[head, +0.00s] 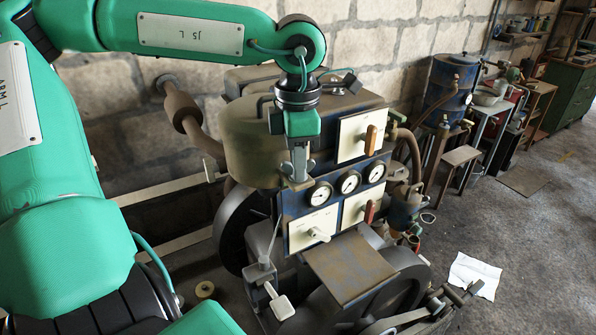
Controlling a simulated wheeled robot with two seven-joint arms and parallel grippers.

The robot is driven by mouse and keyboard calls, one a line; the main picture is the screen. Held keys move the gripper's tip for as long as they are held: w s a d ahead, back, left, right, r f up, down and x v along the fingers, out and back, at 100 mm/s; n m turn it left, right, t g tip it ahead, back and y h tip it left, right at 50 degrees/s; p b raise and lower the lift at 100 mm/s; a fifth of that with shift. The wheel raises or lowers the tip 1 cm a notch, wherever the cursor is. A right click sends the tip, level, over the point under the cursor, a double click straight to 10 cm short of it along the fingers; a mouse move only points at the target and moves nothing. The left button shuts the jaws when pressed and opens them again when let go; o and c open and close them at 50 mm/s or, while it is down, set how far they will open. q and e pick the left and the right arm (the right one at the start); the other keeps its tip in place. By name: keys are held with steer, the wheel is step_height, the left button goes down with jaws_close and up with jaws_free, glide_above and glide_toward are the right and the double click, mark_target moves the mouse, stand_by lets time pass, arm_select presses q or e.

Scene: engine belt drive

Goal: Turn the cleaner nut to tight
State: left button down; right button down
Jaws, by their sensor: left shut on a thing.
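The left gripper (298,172) hangs with its fingers pointing down in front of the olive-brown drum (240,128) on top of the engine. Its jaws are shut on a small tan piece at the fingertips, which I take to be the cleaner nut (297,184). The fingers hide most of the nut, so its angle and how far it is turned cannot be read.
Right of the gripper is a panel with three round gauges (348,182) and cream plates with a wooden handle (370,140), a red handle (369,211) and a pale knob (318,234). A flat brown plate (348,265) juts out below. Open floor (520,235) lies right.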

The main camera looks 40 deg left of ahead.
arm_select(q)
steer(key=m+b, duration=0.2)
steer(key=m, duration=0.1)
steer(key=shift+f+m, duration=0.15)
steer(key=shift+m, duration=0.25)
steer(key=m+b, duration=0.1)
steer(key=m, duration=0.2)
steer(key=shift+m, duration=0.3)
steer(key=m+b, duration=0.1)
steer(key=m, duration=0.2)
steer(key=shift+m, duration=1.7)
steer(key=c, duration=1.5)
jaws_free()
steer(key=shift+c, duration=0.2)
steer(key=shift+r, duration=0.2)
step_height(320, 180, up, 14)
steer(key=b, duration=0.1)
steer(key=shift+f+b, duration=0.15)
steer(key=shift+b, duration=0.2)
